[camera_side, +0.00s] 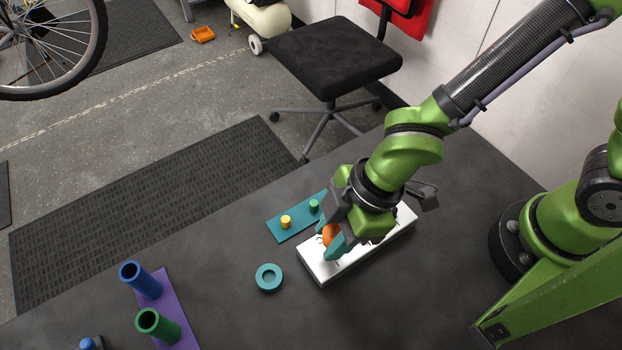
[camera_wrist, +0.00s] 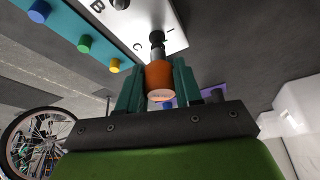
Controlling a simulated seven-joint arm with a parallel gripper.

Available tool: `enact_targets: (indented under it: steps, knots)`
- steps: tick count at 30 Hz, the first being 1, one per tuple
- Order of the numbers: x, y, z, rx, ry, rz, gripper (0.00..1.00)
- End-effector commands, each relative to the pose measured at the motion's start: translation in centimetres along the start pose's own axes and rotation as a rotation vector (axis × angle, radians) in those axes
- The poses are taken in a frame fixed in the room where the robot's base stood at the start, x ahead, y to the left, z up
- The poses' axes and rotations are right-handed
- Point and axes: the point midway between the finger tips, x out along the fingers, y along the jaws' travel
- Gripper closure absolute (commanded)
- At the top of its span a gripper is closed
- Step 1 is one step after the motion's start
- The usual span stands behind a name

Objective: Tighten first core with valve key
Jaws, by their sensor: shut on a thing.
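My gripper (camera_side: 335,246) has its teal fingers closed on the valve key, an orange cylinder (camera_side: 330,234). The wrist view shows the key's orange handle (camera_wrist: 159,80) between the fingers. A dark tip or stem (camera_wrist: 157,42) runs from the handle toward the white block (camera_wrist: 178,35). I cannot tell where the key ends and a valve begins, and the core itself is hidden. The block also shows in the side view (camera_side: 316,270), partly covered by my gripper. It bears the letters B and C, and another dark stem (camera_wrist: 121,3) stands near the B.
A teal strip (camera_side: 283,236) with yellow, green and blue caps lies beside the block. A teal ring (camera_side: 269,278) lies left of the block. A purple plate (camera_side: 174,310) holds blue and green tubes farther left. Bare dark table surrounds these things.

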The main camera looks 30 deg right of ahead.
Motion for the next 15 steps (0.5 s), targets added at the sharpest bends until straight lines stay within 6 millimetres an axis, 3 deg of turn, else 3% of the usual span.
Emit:
enact_targets:
  steps: [15]
  knots:
    - [-2.0, 0.1, -0.9, -0.001, 0.004, 0.003, 1.00]
